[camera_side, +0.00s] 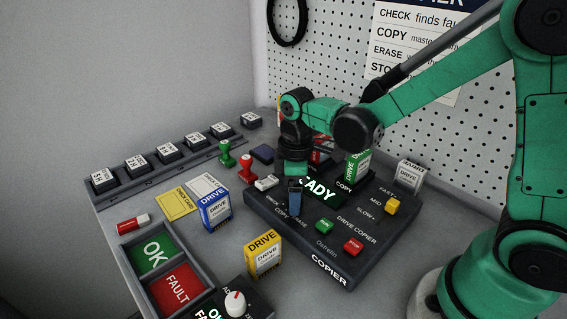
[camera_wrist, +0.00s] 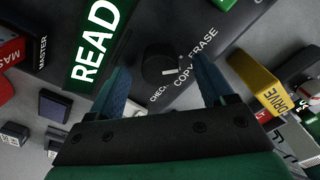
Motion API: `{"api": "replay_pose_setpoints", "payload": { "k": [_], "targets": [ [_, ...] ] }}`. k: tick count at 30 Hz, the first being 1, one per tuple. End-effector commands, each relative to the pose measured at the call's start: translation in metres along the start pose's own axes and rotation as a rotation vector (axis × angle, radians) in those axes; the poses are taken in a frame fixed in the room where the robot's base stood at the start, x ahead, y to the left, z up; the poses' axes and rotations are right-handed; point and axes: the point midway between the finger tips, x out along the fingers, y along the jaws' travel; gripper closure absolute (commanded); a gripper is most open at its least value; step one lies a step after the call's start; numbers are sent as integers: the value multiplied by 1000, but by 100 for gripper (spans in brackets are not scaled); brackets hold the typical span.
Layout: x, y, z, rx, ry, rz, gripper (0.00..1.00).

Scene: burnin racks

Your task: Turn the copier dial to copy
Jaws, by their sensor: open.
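The copier (camera_side: 335,230) is a dark slanted box with a lit green READY display (camera_side: 318,188). In the wrist view its round black dial (camera_wrist: 157,62) lies between and beyond my two blue fingertips, with a white mark on it. The labels CHECK, COPY and ERASE run along the dial's label side; the mark faces these labels, but I cannot tell exactly which one it points at. My gripper (camera_wrist: 161,68) is open, fingers on either side of the dial; I cannot tell whether they touch it. In the side view my gripper (camera_side: 294,197) is above the copier's left part and hides the dial.
Green RUN (camera_side: 325,226) and red STOP (camera_side: 354,245) buttons and a yellow speed knob (camera_side: 393,206) sit on the copier. A green drive (camera_side: 356,167) stands at its back. Blue (camera_side: 215,210) and yellow (camera_side: 263,254) drives and OK/FAULT trays (camera_side: 125,262) are left of it.

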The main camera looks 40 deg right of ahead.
Motion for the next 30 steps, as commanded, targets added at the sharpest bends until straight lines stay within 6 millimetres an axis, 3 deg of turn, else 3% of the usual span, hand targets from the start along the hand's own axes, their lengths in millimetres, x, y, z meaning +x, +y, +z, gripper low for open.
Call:
{"api": "replay_pose_setpoints", "payload": {
  "k": [9,15,17,30],
  "targets": [
    [3,0,0,1,0,0,28],
    [3,0,0,1,0,0,85],
    [3,0,0,1,0,0,100],
    [2,0,0,94,0,1,100]
  ]
}}
